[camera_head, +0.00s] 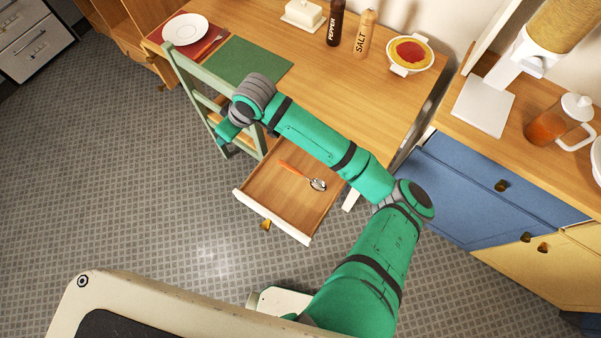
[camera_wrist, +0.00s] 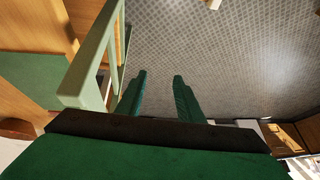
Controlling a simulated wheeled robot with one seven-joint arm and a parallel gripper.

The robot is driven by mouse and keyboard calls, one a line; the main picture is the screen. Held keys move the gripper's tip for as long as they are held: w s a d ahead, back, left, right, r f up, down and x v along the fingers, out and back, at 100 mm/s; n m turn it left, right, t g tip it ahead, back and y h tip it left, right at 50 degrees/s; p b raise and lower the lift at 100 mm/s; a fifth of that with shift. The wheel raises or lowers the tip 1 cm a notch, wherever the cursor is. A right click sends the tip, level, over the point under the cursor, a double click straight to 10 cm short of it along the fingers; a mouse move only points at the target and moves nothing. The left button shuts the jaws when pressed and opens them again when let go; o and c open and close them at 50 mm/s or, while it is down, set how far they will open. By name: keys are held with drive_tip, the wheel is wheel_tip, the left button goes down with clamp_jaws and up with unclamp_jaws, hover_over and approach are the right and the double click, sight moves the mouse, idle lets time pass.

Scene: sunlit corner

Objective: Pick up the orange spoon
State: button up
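The orange spoon (camera_head: 294,171) has an orange handle and a shiny metal bowl. It lies in the open wooden drawer (camera_head: 262,190) under the table, in the head view. The spoon is not visible in the wrist view. My gripper (camera_wrist: 159,75) shows two green fingers spread apart with nothing between them in the wrist view. In the head view my gripper (camera_head: 227,131) is beside the chair, up and left of the spoon and apart from it. It is partly hidden there by my wrist.
A green chair (camera_head: 190,72) stands at the table close to my gripper; its frame also fills the left of the wrist view (camera_wrist: 90,60). The table (camera_head: 325,80) overhangs the drawer's back. Blue cabinets (camera_head: 455,190) stand right. Tiled floor (camera_head: 120,190) is clear left of the drawer.

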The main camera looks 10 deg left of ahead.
drive_tip(key=w+d+f+h, duration=0.1)
drive_tip(key=d+f+h, duration=0.15)
drive_tip(key=d, duration=0.55)
drive_tip(key=w+d+f+h, duration=0.1)
drive_tip(key=d+h, duration=0.2)
drive_tip(key=d, duration=0.5)
hover_over(287, 165)
drive_tip(key=shift+g, duration=0.3)
wheel_tip(287, 165, down, 5)
drive_tip(key=shift+d+f, duration=0.1)
drive_tip(key=shift+s+f, duration=0.15)
drive_tip(key=shift+f, duration=2.75)
clamp_jaws()
